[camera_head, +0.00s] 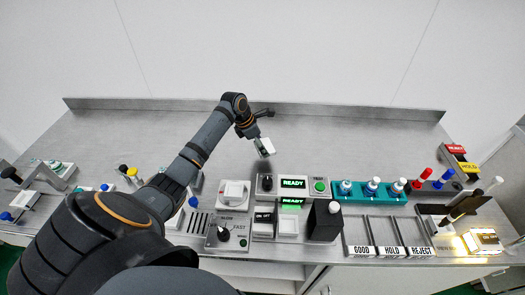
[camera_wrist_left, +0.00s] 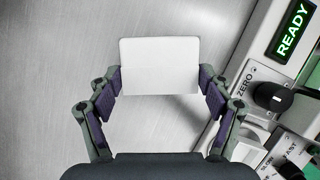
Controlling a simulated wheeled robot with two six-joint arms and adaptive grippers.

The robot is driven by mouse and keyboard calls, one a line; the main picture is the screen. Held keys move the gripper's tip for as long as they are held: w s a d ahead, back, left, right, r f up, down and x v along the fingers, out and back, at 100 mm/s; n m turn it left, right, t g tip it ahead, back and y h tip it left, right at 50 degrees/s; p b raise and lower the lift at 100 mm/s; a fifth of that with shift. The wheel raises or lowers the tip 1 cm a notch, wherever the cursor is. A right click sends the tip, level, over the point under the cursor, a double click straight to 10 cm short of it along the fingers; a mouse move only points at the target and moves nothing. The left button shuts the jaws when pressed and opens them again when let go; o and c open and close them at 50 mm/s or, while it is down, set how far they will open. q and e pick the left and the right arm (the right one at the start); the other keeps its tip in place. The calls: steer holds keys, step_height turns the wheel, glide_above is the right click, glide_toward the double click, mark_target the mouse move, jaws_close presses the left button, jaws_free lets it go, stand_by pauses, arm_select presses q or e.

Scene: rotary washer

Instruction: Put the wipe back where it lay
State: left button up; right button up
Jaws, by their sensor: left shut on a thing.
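The wipe is a flat white piece (camera_wrist_left: 159,52) with a straight lower fold, between the two fingers of my left gripper (camera_wrist_left: 160,82) in the left wrist view. In the head view my left arm reaches in from the left, and its gripper (camera_head: 261,143) holds the white wipe (camera_head: 267,148) above the steel bench, behind the machine panels. The gripper is shut on the wipe. A soft shadow lies on the bench beside it, and the wipe seems raised off the surface. My right gripper is not in either view.
A panel with a green READY display (camera_head: 293,184) and a knob stands just in front of the gripper. A teal rack (camera_head: 370,199) with bottles and GOOD, HOLD, REJECT trays (camera_head: 391,251) are to the right. The bench's back area (camera_head: 350,140) is clear.

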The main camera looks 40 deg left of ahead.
arm_select(q)
steer(key=shift+w+a+f, duration=0.15)
steer(key=shift+w+f, duration=0.65)
steer(key=shift+f, duration=0.3)
steer(key=shift+f+p, duration=0.35)
steer(key=shift+f, duration=1.1)
steer(key=shift+f, duration=0.1)
steer(key=o, duration=0.9)
steer(key=shift+o, duration=0.2)
steer(key=b+v, duration=0.1)
steer(key=v, duration=1.1)
